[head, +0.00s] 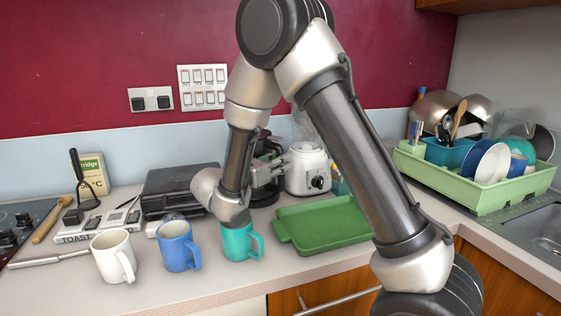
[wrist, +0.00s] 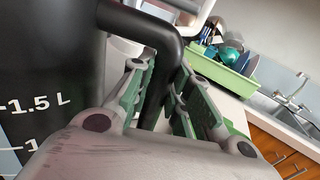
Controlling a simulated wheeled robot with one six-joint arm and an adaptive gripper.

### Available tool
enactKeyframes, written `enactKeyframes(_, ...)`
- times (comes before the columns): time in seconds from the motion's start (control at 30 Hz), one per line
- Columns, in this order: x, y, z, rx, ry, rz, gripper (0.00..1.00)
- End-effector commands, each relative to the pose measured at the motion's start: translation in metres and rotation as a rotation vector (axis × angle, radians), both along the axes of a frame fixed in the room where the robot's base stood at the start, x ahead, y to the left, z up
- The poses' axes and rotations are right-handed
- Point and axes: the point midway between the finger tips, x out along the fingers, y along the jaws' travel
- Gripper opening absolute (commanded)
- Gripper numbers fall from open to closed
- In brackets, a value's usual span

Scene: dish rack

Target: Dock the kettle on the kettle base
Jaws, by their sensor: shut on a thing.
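The kettle (wrist: 45,75) fills the left of the wrist view, with a dark body and a "1.5 L" mark. Its black handle (wrist: 168,50) passes between the fingers of my gripper (wrist: 160,85), which is shut on it. In the head view my gripper (head: 272,172) is at the back of the counter, left of the white blender base. The kettle is mostly hidden behind my arm there; dark parts (head: 265,197) show around the gripper. I cannot make out the kettle base apart from these dark parts, nor whether the kettle touches it.
A white blender base (head: 306,170) stands close on the right. A green tray (head: 325,226) lies in front of it. White (head: 113,257), blue (head: 178,246) and teal (head: 240,241) mugs line the front. A black case (head: 175,188) is left, a green dish rack (head: 470,185) right.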

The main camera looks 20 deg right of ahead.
Motion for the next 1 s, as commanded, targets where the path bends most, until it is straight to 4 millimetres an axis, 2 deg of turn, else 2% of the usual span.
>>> enactKeyframes(0.03,0.0,0.0,0.0,0.0,-0.004,0.0,0.0)
enactKeyframes(0.07,0.0,0.0,0.0,0.0,-0.004,0.0,0.21)
enactKeyframes(0.1,0.0,0.0,0.0,0.0,-0.004,0.0,0.28)
enactKeyframes(0.47,-0.001,0.002,-0.001,0.0,0.002,0.001,0.28)
enactKeyframes(1.0,-0.022,0.043,-0.001,0.0,0.0,0.002,0.28)
